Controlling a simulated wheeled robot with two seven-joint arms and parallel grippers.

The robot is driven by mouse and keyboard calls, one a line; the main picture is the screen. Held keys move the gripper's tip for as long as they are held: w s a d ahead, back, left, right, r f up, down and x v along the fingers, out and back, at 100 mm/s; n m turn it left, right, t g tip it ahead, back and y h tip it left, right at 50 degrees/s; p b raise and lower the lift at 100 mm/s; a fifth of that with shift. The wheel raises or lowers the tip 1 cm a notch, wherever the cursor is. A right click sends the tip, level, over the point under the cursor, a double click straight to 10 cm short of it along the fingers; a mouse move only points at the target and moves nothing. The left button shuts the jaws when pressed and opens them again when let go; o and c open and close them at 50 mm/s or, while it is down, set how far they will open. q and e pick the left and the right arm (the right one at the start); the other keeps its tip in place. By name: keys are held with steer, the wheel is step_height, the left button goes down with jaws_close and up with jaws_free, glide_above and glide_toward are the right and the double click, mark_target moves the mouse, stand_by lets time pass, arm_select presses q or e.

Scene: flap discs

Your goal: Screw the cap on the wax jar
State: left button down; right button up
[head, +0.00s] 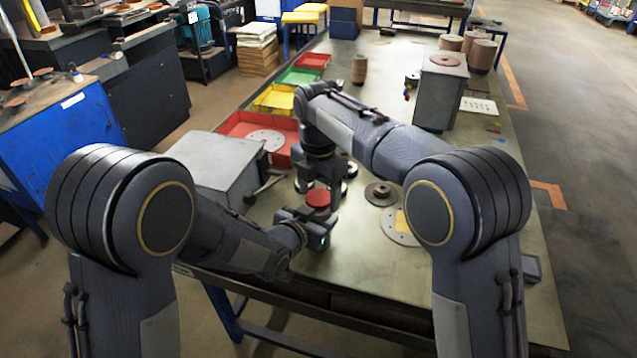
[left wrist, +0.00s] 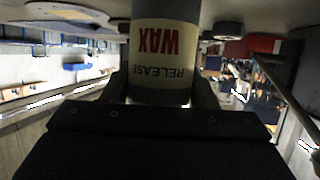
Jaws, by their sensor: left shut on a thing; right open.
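The wax jar (left wrist: 160,55) fills the middle of the left wrist view, its cream label reading RELEASE WAX upside down. My left gripper (left wrist: 160,92) is shut on it, one finger on each side. The jar's capped end is hidden in that view. In the head view the red cap (head: 317,198) shows as a round disc at my left gripper (head: 320,222). My right gripper (head: 320,188) points down just over the cap, open, with its fingers close around it. I cannot tell whether the fingers touch the cap or how far it is seated on the jar.
A grey metal box (head: 213,170) with a lever stands left of the grippers. Red (head: 232,125), yellow and green bins line the left edge.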

steer(key=c, duration=1)
steer(key=m, duration=0.9)
steer(key=shift+m, duration=0.3)
steer(key=o, duration=1.1)
steer(key=shift+s+a, duration=0.1)
steer(key=shift+r, duration=0.1)
